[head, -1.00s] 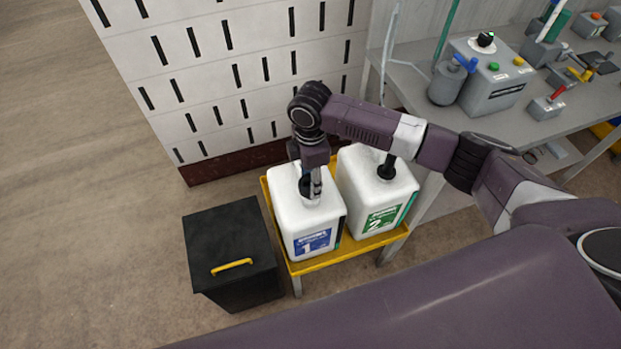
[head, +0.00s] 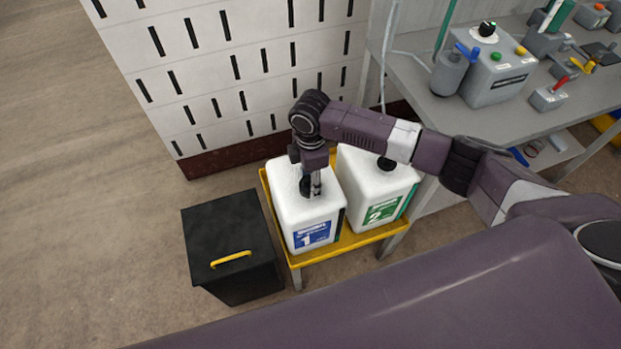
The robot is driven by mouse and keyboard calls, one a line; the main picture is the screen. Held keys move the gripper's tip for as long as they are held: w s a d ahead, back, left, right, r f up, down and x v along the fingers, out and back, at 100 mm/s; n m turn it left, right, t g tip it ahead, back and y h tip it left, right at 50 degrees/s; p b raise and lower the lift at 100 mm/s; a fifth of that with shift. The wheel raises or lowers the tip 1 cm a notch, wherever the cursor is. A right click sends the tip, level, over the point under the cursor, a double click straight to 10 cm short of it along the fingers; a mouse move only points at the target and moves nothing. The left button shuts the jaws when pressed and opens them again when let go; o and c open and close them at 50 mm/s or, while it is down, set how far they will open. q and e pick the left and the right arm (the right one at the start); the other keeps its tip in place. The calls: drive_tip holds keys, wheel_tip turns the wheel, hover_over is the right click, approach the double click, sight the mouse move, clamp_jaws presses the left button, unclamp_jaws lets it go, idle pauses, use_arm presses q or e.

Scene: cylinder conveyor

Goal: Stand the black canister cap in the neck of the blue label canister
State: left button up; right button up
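The blue label canister (head: 318,217) is a white jug marked 1, standing on the left of a yellow-topped stand. My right gripper (head: 315,188) points down over its top. A black round part (head: 305,187), which looks like the cap, shows at the canister's neck beside my fingers. The fingers partly hide it, so I cannot tell whether it sits in the neck or is held. Whether the fingers are shut is too small to tell. My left gripper is out of view.
A green label canister (head: 367,190) marked 2 stands close on the right, with a black top (head: 386,163). The yellow stand (head: 345,243) is beside a black box (head: 225,225) with a yellow handle. A grey bench (head: 440,115) with equipment is at the right.

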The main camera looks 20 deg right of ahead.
idle(0.3)
drive_tip(key=shift+p, duration=0.4)
idle(0.5)
drive_tip(key=shift+p, duration=0.35)
drive_tip(key=shift+f, duration=0.15)
drive_tip(key=shift+f, duration=0.35)
idle(0.5)
